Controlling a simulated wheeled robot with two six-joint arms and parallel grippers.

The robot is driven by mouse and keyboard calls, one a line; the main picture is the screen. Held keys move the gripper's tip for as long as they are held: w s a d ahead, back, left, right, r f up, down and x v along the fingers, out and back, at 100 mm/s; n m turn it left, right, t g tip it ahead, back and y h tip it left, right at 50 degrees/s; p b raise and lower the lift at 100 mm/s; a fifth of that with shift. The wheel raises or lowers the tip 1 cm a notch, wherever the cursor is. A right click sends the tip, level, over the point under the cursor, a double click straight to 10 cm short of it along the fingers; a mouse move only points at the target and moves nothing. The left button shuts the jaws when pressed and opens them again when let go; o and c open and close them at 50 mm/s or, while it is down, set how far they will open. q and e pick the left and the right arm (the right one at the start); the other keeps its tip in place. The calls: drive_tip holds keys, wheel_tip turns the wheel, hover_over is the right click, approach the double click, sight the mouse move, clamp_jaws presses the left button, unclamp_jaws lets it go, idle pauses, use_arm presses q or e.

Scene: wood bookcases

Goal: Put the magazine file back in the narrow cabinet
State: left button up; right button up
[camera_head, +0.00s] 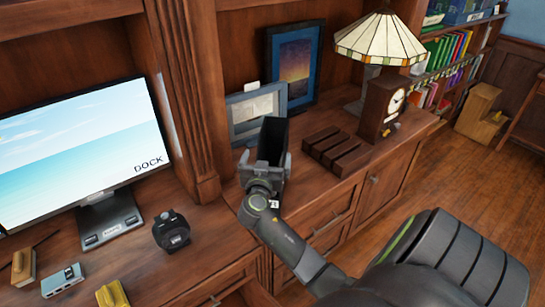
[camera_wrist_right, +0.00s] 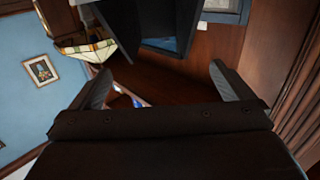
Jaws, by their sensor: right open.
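A black box-like thing (camera_head: 273,138), probably the magazine file, stands upright above the wood counter in the head view. My right gripper (camera_head: 265,160) is at its lower part, with one grey jaw on either side; I cannot tell whether they touch it. The gripper's two fingers (camera_wrist_right: 162,88) stand wide apart in the right wrist view, and no file is clear between them. The wood cabinet (camera_head: 375,185) with drawers and doors is below and right; whether it is the narrow one I cannot tell. My left gripper is out of view.
A grey frame (camera_head: 257,108) and a navy framed picture (camera_head: 295,65) lean behind my right gripper. Brown slatted blocks (camera_head: 345,150), a clock (camera_head: 384,105) and a stained-glass lamp (camera_head: 380,38) stand to its right. A monitor (camera_head: 80,150) and a black device (camera_head: 171,231) are left.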

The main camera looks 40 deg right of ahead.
use_arm(q)
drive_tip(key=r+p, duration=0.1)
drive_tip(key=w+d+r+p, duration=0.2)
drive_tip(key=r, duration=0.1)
drive_tip(key=shift+p, duration=0.35)
use_arm(e)
drive_tip(key=x, duration=1)
drive_tip(key=shift+d, duration=0.15)
drive_tip(key=shift+s, duration=0.15)
drive_tip(key=shift+r, duration=0.1)
drive_tip(key=c, duration=1.5)
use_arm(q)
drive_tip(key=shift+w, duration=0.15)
use_arm(e)
drive_tip(key=shift+c, duration=0.2)
drive_tip(key=shift+r, duration=0.1)
